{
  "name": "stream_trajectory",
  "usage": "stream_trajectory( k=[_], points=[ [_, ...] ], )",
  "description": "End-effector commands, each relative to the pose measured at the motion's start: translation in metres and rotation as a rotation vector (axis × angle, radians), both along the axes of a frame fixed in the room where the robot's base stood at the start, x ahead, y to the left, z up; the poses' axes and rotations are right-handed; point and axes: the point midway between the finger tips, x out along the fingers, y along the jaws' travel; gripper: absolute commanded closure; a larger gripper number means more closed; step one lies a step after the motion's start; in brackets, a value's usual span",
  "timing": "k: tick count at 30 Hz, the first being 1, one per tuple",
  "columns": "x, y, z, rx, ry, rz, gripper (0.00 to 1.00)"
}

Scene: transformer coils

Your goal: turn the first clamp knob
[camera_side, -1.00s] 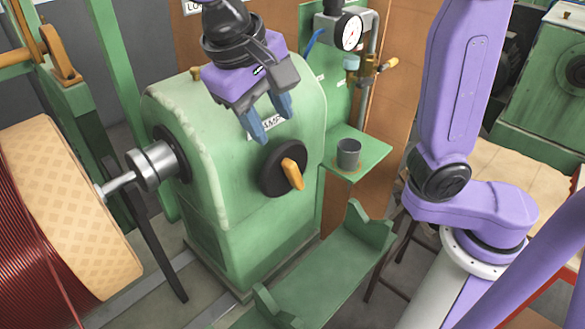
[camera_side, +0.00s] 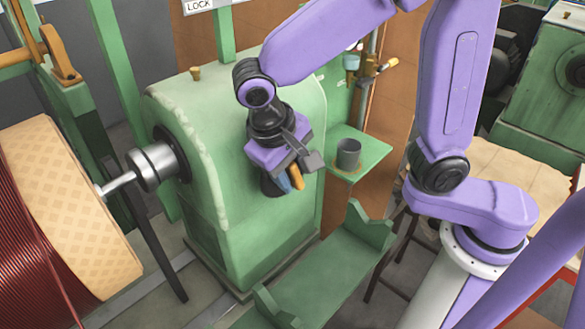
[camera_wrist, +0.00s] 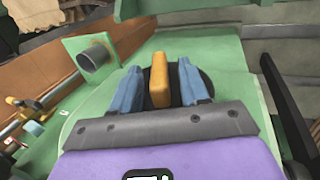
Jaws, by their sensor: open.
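The clamp knob has an orange handle (camera_side: 297,177) on a round black disc (camera_side: 268,186), set on the front of the green machine housing. In the side view my gripper hides most of the disc. In the wrist view the orange handle (camera_wrist: 160,82) stands upright between the two blue fingers of my gripper (camera_wrist: 160,92). A gap shows on each side of the handle, so the fingers are open around it and do not appear to touch it. In the side view my gripper (camera_side: 287,184) is right at the knob.
A grey cup (camera_side: 348,153) stands on a green shelf to the right of the housing. A green cradle (camera_side: 320,272) lies below in front. A spool of dark red wire (camera_side: 45,235) and a metal shaft (camera_side: 152,164) are at the left.

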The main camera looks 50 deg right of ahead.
Motion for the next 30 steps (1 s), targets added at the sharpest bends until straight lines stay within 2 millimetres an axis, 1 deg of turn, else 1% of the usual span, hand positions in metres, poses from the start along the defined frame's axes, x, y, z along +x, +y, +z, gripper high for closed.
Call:
stream_trajectory(
  k=[8,11,12,13,23,30],
  points=[
    [-0.0001,-0.0006,-0.0012,0.000,0.000,0.000,0.55],
    [-0.0001,-0.0006,-0.0011,0.000,0.000,-0.001,0.85],
    [-0.0001,-0.0006,-0.0011,0.000,0.000,-0.001,0.98],
    [-0.0001,-0.0006,-0.0010,0.000,0.000,-0.001,1.00],
    [-0.0002,0.0004,-0.0011,-0.030,0.002,-0.002,1.00],
    [-0.0003,0.0033,-0.0025,-0.157,0.002,0.002,1.00]
  ],
)
